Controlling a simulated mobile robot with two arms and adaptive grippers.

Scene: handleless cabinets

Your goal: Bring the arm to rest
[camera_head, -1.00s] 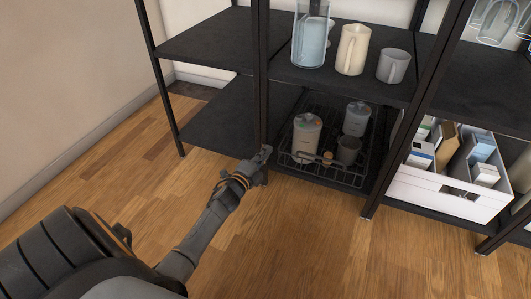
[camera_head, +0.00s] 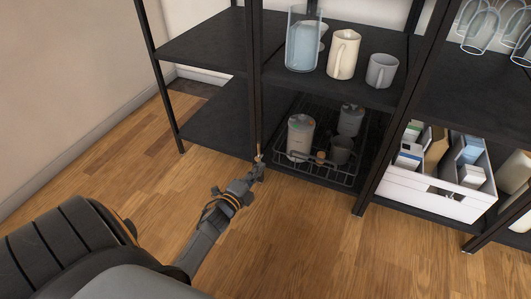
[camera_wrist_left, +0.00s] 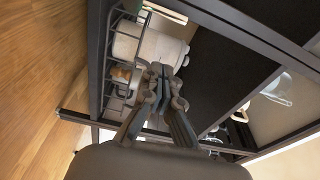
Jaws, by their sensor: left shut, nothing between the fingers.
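My left gripper (camera_head: 258,168) is at the end of my left arm, which comes in from the lower left in the head view. It is low, in front of the black shelf unit's post and just left of the wire rack. In the left wrist view the left gripper (camera_wrist_left: 165,75) has its two fingers together and nothing between them. My right gripper is not in view.
A black shelf (camera_head: 205,120) stands ahead. A wire rack (camera_head: 320,176) holds canisters (camera_head: 300,138) and a grey cup (camera_head: 341,150). Above are a glass pitcher (camera_head: 303,45), cream jug (camera_head: 343,55) and grey mug (camera_head: 381,71). A white crate (camera_head: 420,190) is right. The wooden floor is clear.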

